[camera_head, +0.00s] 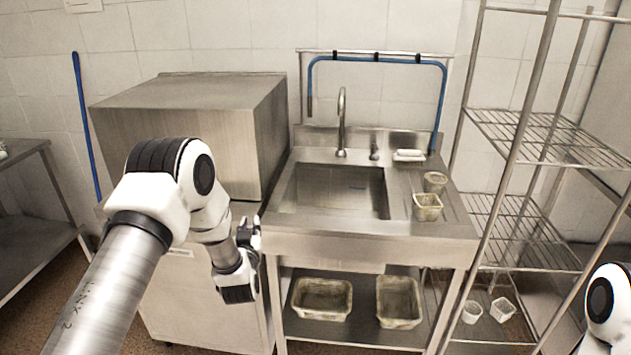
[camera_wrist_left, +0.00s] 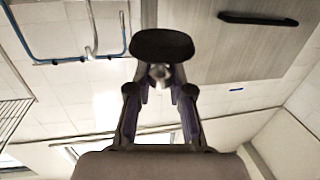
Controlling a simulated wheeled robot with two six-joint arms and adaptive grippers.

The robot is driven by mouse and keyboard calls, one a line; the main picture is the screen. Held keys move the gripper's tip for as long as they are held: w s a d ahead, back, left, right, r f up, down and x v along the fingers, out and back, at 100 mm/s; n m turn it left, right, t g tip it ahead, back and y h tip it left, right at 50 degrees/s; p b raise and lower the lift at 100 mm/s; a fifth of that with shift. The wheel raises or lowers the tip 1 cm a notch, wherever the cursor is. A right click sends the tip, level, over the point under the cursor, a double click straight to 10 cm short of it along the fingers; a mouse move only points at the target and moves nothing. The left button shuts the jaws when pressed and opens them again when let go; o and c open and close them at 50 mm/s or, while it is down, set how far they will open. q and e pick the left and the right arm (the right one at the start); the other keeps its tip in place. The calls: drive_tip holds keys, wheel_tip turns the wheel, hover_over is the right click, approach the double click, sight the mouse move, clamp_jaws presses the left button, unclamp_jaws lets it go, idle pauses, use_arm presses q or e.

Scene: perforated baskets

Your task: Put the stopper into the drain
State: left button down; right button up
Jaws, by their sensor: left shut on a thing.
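My left gripper (camera_head: 248,235) is in front of the sink unit's left edge, left of the basin and outside it. In the left wrist view its fingers (camera_wrist_left: 160,98) are shut on the stopper (camera_wrist_left: 162,43), which has a dark oval disc and a small metallic stem. I cannot clearly make out the stopper in the head view. The steel sink (camera_head: 330,176) has a rectangular basin. The drain is not visible; the front part of the basin floor is hidden. My right gripper is out of view.
A tall faucet (camera_head: 342,125) rises behind the basin. Two small containers (camera_head: 428,207) and a white item (camera_head: 409,155) stand on the right drainboard. A large steel box (camera_head: 190,120) is at left, wire shelving (camera_head: 540,137) at right. Bins (camera_head: 322,299) sit below.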

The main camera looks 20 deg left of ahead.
use_arm(q)
drive_tip(key=shift+w+f, duration=0.2)
drive_tip(key=shift+f, duration=0.1)
drive_tip(key=s+d+f+m+t+h, duration=0.1)
drive_tip(key=s+d+f+m+h, duration=0.15)
drive_tip(key=d, duration=0.55)
drive_tip(key=s+d+f+m+h, duration=0.1)
drive_tip(key=s+d+f+h, duration=0.25)
drive_tip(key=d, duration=0.55)
drive_tip(key=s+d+r+m, duration=0.1)
drive_tip(key=s+d+r, duration=0.1)
drive_tip(key=s, duration=0.5)
drive_tip(key=shift+s+d+r+h, duration=0.2)
drive_tip(key=shift+r+h, duration=0.2)
drive_tip(key=shift+r, duration=0.4)
drive_tip(key=shift+w, duration=0.1)
